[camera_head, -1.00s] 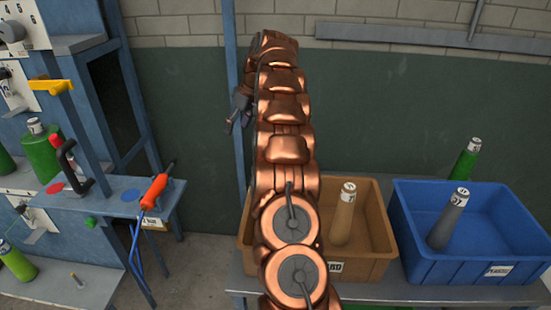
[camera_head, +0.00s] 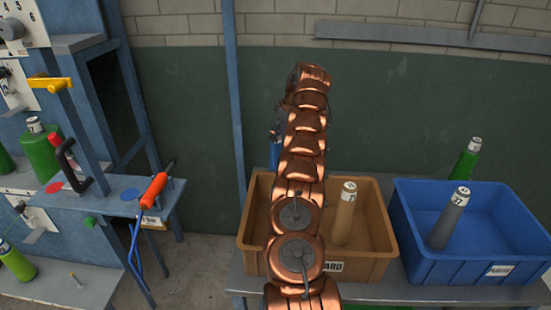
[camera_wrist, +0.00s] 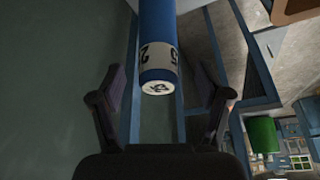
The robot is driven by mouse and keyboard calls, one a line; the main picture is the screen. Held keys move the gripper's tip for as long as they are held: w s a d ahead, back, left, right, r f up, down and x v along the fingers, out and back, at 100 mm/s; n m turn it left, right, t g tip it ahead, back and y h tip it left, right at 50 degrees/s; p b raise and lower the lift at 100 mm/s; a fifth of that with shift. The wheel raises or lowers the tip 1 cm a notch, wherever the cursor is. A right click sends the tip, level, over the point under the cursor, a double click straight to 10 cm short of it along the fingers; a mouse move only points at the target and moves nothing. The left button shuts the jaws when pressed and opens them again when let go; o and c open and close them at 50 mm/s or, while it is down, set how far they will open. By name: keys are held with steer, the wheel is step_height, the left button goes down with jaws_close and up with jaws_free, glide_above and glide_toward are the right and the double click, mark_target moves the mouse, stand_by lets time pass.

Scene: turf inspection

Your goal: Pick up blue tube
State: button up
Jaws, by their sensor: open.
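The blue tube (camera_head: 275,150) stands behind the brown crate in the head view, just left of my arm and partly hidden. In the wrist view the blue tube (camera_wrist: 158,40) comes in from the top edge. Its end, with a white band and dark marks, lies between my fingers. My gripper (camera_wrist: 160,75) is open, with one finger on each side of the tube and a visible gap to both. My arm hides the gripper in the head view.
The brown crate (camera_head: 378,258) holds a tan tube (camera_head: 344,215). The blue crate (camera_head: 430,262) to its right holds a grey tube (camera_head: 449,218). A green tube (camera_head: 466,160) stands behind the blue crate. A blue workbench frame (camera_head: 150,200) is at left.

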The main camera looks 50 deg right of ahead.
mark_target(276, 157)
steer(key=shift+p+x, duration=0.7)
steer(key=shift+x, duration=2)
steer(key=shift+d, duration=0.15)
jaws_close()
steer(key=shift+r, duration=0.1)
